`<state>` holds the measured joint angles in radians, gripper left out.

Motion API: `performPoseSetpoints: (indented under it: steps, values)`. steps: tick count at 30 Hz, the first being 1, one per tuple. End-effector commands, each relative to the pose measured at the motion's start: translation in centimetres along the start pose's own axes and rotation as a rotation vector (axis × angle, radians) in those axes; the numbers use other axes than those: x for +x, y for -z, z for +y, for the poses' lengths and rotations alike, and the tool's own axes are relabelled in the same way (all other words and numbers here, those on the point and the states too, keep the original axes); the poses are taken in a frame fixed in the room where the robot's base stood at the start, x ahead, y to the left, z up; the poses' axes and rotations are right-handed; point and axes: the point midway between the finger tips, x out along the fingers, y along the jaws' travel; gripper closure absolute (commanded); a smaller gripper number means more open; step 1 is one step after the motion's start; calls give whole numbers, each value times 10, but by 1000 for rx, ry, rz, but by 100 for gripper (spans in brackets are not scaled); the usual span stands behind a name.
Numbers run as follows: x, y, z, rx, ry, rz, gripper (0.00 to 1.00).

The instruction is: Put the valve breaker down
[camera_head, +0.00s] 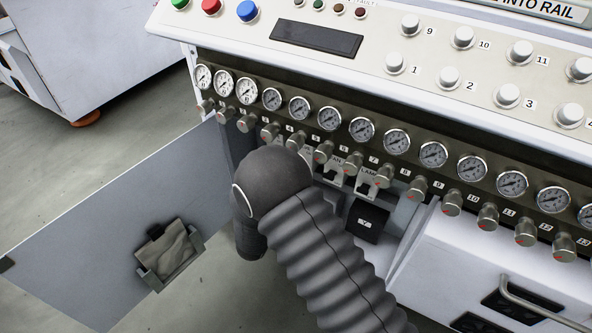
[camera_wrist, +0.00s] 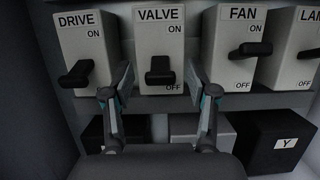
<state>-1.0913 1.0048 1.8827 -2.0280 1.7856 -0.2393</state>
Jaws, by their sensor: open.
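The valve breaker (camera_wrist: 158,45) is a pale box marked VALVE, with ON above and OFF below. Its black lever (camera_wrist: 160,72) sits low, near the OFF mark. My gripper (camera_wrist: 159,80) is open, with one finger on each side of this lever and clear space between. Whether a finger touches the box is hard to tell. In the head view my dark arm hides the gripper and the valve breaker.
The drive breaker (camera_wrist: 80,40) is on the left with its lever low. The fan breaker (camera_wrist: 233,65) on the right has its lever higher. Black box Y (camera_wrist: 283,143) lies below. A row of gauges (camera_head: 361,129) and knobs (camera_head: 354,174) runs above; an open door (camera_head: 100,225) is left.

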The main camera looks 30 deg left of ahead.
Motion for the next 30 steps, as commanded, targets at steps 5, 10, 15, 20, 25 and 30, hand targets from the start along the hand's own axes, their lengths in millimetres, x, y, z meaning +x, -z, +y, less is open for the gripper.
performPoseSetpoints:
  steps: [5,10,15,20,25,30]
  values:
    - [-34,0,1,-1,-6,0,42]
    - [-68,0,1,-1,-5,-1,42]
    - [-93,0,1,-1,-4,0,42]
    - [-106,0,0,-1,-2,-1,42]
    - [-110,0,0,-1,-1,-1,42]
    - [-109,0,0,-1,-1,-1,42]
